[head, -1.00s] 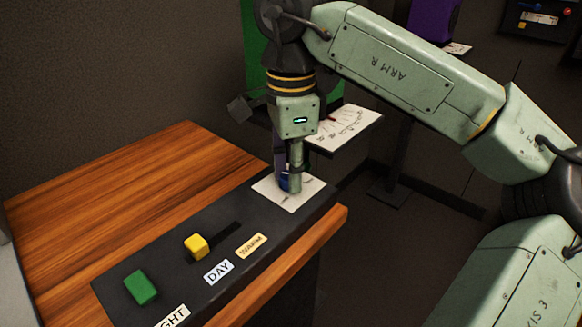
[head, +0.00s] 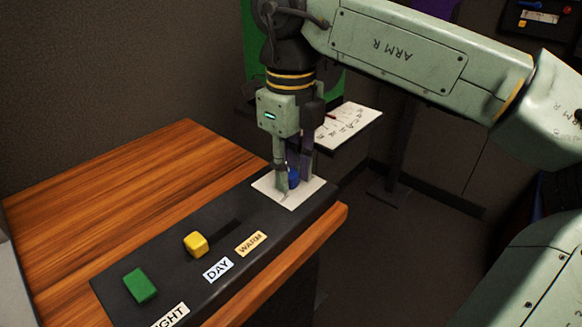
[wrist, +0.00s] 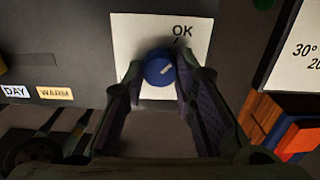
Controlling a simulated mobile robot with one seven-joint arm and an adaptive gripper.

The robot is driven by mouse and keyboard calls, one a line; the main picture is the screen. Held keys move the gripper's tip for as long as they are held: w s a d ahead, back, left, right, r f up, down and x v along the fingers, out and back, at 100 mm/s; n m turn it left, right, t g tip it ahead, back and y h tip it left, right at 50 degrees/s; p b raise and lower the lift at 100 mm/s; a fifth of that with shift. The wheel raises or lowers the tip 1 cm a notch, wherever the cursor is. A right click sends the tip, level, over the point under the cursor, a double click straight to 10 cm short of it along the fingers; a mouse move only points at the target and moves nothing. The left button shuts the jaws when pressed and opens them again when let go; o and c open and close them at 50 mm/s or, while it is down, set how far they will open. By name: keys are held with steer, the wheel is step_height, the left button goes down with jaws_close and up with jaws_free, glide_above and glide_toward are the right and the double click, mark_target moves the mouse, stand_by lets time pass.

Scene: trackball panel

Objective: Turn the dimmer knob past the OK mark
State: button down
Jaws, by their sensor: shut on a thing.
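The dimmer knob is round and blue with a white pointer line, and it stands on a white square plate (head: 277,201) at the far right end of the dark panel. In the wrist view the knob (wrist: 157,71) sits between my fingers, and its pointer line slants to the upper right. The OK mark (wrist: 182,31), with a short tick below it, is printed on the plate above and to the right of the knob. My gripper (head: 293,181) points down and is shut on the knob, with a finger on each side. In the head view the fingers partly hide the knob (head: 293,174).
The panel (head: 238,206) also carries a yellow slider (head: 196,244), a green button (head: 140,285) and DAY (head: 218,270) and WARM (head: 251,244) labels. It lies on a wooden table (head: 130,190). A tilted board with a white printed sheet (head: 345,124) stands behind my gripper.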

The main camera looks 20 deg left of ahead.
steer(key=m, duration=0.4)
steer(key=shift+m, duration=0.3)
steer(key=shift+s+a+m, duration=0.1)
steer(key=shift+m, duration=1.6)
steer(key=c, duration=1.3)
jaws_free()
step_height(320, 180, up, 8)
steer(key=shift+f, duration=0.25)
